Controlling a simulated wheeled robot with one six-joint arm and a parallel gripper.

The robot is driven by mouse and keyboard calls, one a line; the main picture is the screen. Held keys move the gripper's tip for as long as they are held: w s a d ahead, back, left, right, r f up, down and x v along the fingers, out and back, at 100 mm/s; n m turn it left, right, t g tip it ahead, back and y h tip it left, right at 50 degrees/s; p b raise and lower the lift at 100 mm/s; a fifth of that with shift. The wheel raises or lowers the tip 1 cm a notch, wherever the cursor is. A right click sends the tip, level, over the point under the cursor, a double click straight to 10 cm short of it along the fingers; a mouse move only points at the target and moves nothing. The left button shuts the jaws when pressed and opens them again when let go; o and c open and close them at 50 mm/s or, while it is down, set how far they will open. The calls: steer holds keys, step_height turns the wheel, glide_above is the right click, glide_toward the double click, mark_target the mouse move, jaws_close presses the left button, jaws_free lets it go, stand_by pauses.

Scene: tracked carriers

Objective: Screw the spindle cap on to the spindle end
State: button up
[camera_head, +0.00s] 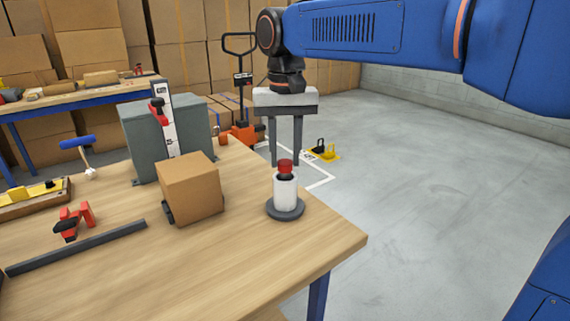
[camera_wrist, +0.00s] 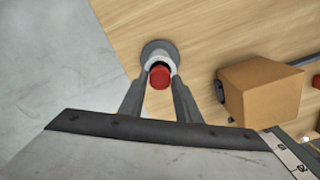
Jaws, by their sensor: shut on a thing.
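The spindle is a white upright cylinder (camera_head: 285,194) on a round dark grey base (camera_head: 285,209), near the right edge of the wooden table. A dark neck shows at its top. The red cap (camera_head: 285,165) is directly over this neck; whether its thread is engaged I cannot tell. My gripper (camera_head: 285,164) points straight down from above, its two grey fingers on either side of the red cap, shut on it. In the wrist view the red cap (camera_wrist: 160,76) lies between my fingertips (camera_wrist: 161,80), with the white spindle (camera_wrist: 157,58) and its base just beyond.
A cardboard box (camera_head: 190,189) stands left of the spindle, with a grey block (camera_head: 140,135) behind it. A red clamp (camera_head: 74,220) and a dark bar (camera_head: 78,248) lie farther left. The table's right edge is close; the floor beyond is mostly open.

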steer(key=shift+m, duration=1)
steer(key=o, duration=1.1)
steer(key=shift+c, duration=0.2)
step_height(320, 180, up, 16)
steer(key=s+d+f+t, duration=0.1)
steer(key=s+d+f, duration=0.3)
steer(key=d+f, duration=0.4)
steer(key=s+d+f+t, duration=0.2)
steer(key=s+d+f, duration=0.3)
steer(key=d, duration=0.5)
steer(key=s+d+f, duration=0.3)
steer(key=s+f, duration=0.1)
steer(key=f, duration=0.3)
steer(key=s+d+f+t, duration=0.1)
steer(key=s+d+f, duration=0.2)
steer(key=f, duration=0.3)
steer(key=s+d+f+n, duration=0.1)
steer(key=s+d+f, duration=0.2)
steer(key=f, duration=0.4)
steer(key=shift+s+f+t, duration=0.35)
steer(key=shift+s+t, duration=0.05)
steer(key=shift+s, duration=0.45)
